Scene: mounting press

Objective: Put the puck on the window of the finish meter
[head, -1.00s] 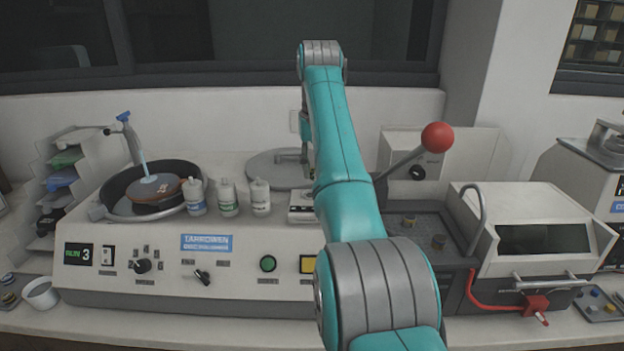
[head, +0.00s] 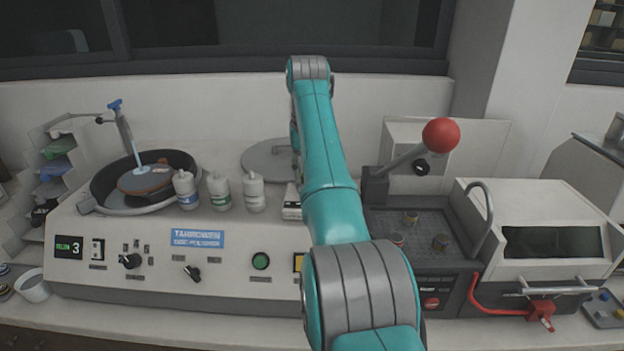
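I cannot tell which one the task means. A small white box (head: 292,201), possibly the finish meter, stands on the polisher's top and is partly hidden by my arm. Its window cannot be made out. My teal arm reaches away over the bench, and my gripper is hidden behind it, so its hold is not visible.
The polisher (head: 150,250) carries a bowl with a wheel (head: 147,180) and white bottles (head: 219,192). The press lever has a red knob (head: 440,135) beside my arm. A hooded machine (head: 545,220) stands right, a cup (head: 33,287) at front left.

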